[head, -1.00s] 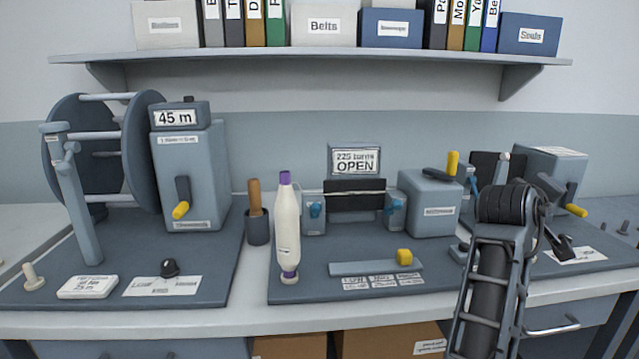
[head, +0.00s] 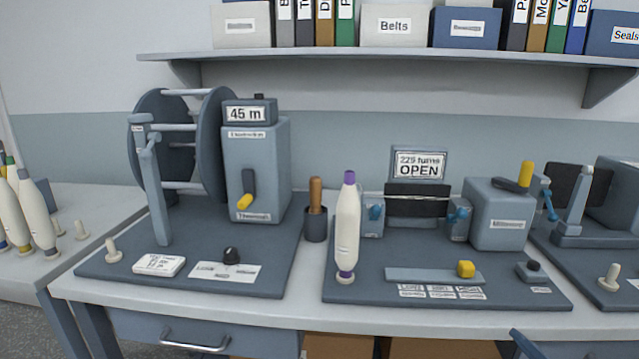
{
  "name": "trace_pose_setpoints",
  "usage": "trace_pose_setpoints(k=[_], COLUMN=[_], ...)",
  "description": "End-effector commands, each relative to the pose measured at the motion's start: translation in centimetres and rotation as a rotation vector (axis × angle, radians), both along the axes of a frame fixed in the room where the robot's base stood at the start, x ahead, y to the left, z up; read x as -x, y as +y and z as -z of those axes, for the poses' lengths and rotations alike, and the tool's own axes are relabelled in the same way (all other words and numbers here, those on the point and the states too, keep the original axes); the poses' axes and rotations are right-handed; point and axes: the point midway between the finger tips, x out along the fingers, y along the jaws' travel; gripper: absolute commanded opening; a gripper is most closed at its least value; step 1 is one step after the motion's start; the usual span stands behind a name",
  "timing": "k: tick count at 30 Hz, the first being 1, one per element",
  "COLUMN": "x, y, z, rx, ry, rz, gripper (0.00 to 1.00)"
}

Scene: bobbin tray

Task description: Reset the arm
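My gripper is not in the head view now. Only a small blue-grey piece, perhaps of my arm, shows at the bottom edge right of centre. The workbench (head: 290,318) holds a winding machine with a large reel (head: 166,150) and a counter reading "45 m" (head: 247,113). A white bobbin with purple ends (head: 347,225) stands upright on the middle mat. Behind it is a sign (head: 419,163) whose lower line reads "OPEN". A grey box with a yellow-handled crank (head: 497,215) stands to its right.
Several white bobbins (head: 38,220) stand on a side table at the far left. A shelf (head: 390,62) with boxes and binders runs above. A slide with a yellow knob (head: 466,268) and a dark pot with a wooden handle (head: 315,222) are on the bench. The bench's front edge is clear.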

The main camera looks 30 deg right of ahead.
Motion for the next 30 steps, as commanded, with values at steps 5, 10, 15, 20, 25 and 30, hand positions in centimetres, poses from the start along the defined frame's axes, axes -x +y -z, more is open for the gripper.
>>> trace_pose_setpoints(k=[5, 10, 15, 20, 25, 30], x=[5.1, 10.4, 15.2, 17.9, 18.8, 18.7], y=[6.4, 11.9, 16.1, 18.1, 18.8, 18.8], z=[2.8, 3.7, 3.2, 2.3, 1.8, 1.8], rx=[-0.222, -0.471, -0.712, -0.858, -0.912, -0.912], ry=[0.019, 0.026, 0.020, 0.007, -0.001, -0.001], rz=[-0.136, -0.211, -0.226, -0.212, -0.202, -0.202], gripper=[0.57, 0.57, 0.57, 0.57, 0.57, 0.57])
